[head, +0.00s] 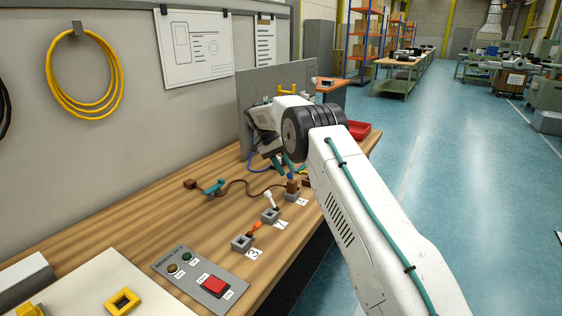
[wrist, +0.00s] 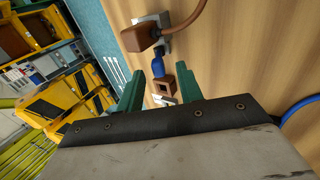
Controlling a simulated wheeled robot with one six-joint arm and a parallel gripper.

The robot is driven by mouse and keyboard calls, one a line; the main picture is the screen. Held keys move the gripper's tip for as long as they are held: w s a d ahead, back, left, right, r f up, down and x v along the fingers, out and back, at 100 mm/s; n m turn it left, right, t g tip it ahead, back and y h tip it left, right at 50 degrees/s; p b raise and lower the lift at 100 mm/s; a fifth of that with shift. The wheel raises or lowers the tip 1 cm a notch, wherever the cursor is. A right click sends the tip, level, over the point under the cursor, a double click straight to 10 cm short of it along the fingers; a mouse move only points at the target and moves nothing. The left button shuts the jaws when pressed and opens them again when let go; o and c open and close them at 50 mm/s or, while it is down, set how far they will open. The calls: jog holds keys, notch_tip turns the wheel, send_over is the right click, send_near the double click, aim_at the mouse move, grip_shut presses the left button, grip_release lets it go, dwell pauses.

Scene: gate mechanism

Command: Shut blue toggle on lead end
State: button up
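In the wrist view my gripper (wrist: 160,78) is open, its two green fingers apart. The blue toggle (wrist: 157,67) shows between and just beyond the fingertips, with a brown square piece with a dark opening (wrist: 160,84) beside it. I see no finger touching them. The brown lead end (wrist: 140,38) sits on a grey block just beyond the toggle, with a brown cable leaving it. In the head view the blue toggle (head: 290,177) is a small spot by the brown lead end (head: 293,186), left of my arm. My gripper (head: 277,165) is partly hidden there.
An orange toggle (head: 256,228) and a white toggle (head: 270,201) stand on grey blocks nearer me. A control panel with a red button (head: 214,285) lies on the wooden bench (head: 150,215). A teal piece (head: 213,188) lies left. A grey upright panel (head: 245,90) stands behind my gripper.

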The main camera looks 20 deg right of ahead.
jog(key=v, duration=0.6)
jog(key=shift+a+r, duration=0.15)
jog(key=shift+w, duration=0.1)
dwell(0.3)
notch_tip(320, 180, down, 4)
jog(key=s+a+n, duration=0.1)
jog(key=s+n, duration=0.1)
jog(key=n, duration=0.2)
jog(key=s+a+r+n+t+y, duration=0.15)
jog(key=s+r, duration=0.25)
jog(key=s, duration=0.5)
jog(key=s+a+r+n, duration=0.2)
jog(key=s+r, duration=0.3)
jog(key=s, duration=0.3)
jog(key=s+a+r+n+t+y, duration=0.15)
jog(key=s+r, duration=0.25)
jog(key=s, duration=0.5)
jog(key=s+a+n+t, duration=0.1)
jog(key=s+a+t, duration=0.1)
jog(key=s, duration=1.2)
jog(key=s+a+n+t, duration=0.1)
jog(key=s+a, duration=0.1)
jog(key=s, duration=1.2)
jog(key=shift+s+r+t+y, duration=0.25)
jog(key=shift+r+t+y, duration=0.05)
jog(key=shift+r+t, duration=0.15)
